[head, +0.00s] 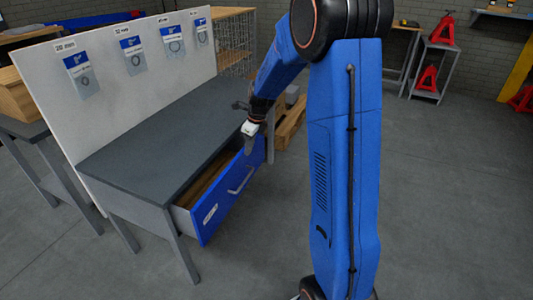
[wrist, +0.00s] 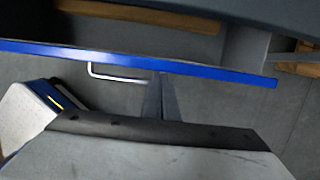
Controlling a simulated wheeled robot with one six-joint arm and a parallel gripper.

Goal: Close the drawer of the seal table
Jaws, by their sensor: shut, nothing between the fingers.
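The seal table (head: 150,150) has a dark grey top and a white back panel. Its drawer (head: 228,195) has a blue front with a light handle (head: 241,181) and stands partly open, showing a wooden inside. The drawer front's blue edge (wrist: 200,68) crosses the wrist view, with the handle (wrist: 115,76) on its outer face. My gripper (head: 249,150) is shut and empty, in front of the drawer front near its far end. In the wrist view the closed fingers (wrist: 161,82) reach to the front beside the handle; whether they touch it is unclear.
Several packets of seals (head: 131,47) hang on the back panel (head: 105,75). A wooden pallet (head: 291,122) stands on the floor beyond the table. Red jack stands (head: 427,80) sit on a rack at the far right. The floor before the drawer is clear.

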